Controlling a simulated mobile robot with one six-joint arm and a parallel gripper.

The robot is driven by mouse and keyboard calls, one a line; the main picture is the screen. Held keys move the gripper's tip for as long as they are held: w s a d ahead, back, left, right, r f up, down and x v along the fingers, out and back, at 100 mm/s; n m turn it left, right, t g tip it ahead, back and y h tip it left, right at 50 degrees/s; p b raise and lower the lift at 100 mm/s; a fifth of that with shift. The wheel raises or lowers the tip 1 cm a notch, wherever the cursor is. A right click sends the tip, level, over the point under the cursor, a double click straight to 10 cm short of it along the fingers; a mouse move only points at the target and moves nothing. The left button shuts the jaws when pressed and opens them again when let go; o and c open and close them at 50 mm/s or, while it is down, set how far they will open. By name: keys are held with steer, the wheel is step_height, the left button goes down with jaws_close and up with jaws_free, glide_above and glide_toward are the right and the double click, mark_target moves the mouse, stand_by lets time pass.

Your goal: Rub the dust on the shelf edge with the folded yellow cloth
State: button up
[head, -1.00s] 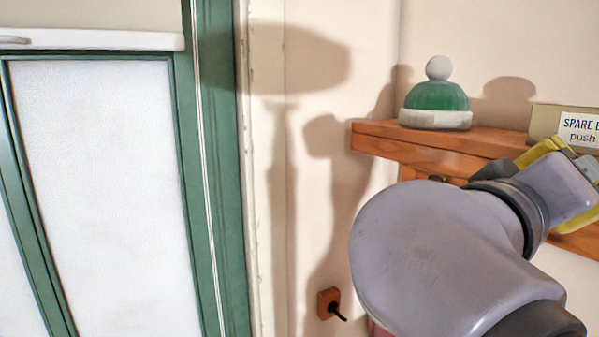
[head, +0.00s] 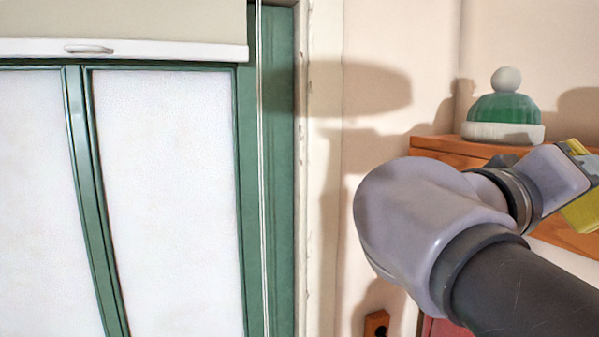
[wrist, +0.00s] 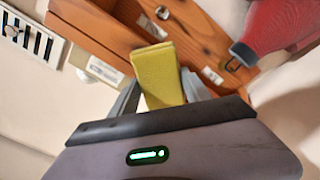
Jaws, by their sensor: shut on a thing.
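The folded yellow cloth (wrist: 158,72) is in my gripper (wrist: 160,93), its free end sticking out past the fingers toward the wood in the wrist view. Part of the cloth (head: 585,212) also shows at the right edge of the head view, beside my gripper's body. The wooden shelf (head: 450,147) is behind my wrist at the right; its boards (wrist: 190,40) lie beyond the cloth in the wrist view. A pale patch (wrist: 151,28) shows on the wood, but I cannot tell if it is dust. I cannot tell whether the cloth touches the wood.
A green knit hat (head: 505,108) with a white pompom stands on the shelf. A labelled box (wrist: 103,70) and a red object (wrist: 278,28) are near the wood in the wrist view. A green-framed window (head: 165,190) fills the left. A wooden socket (head: 377,323) is low on the wall.

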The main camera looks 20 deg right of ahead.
mark_target(481, 165)
steer(key=w, duration=0.9)
steer(key=w+a+p, duration=0.1)
steer(key=w, duration=0.4)
steer(key=shift+s, duration=0.2)
steer(key=shift+s+a, duration=0.1)
steer(key=shift+a, duration=0.2)
steer(key=shift+s+a+p, duration=0.15)
steer(key=shift+a+p, duration=0.3)
steer(key=shift+a, duration=2.3)
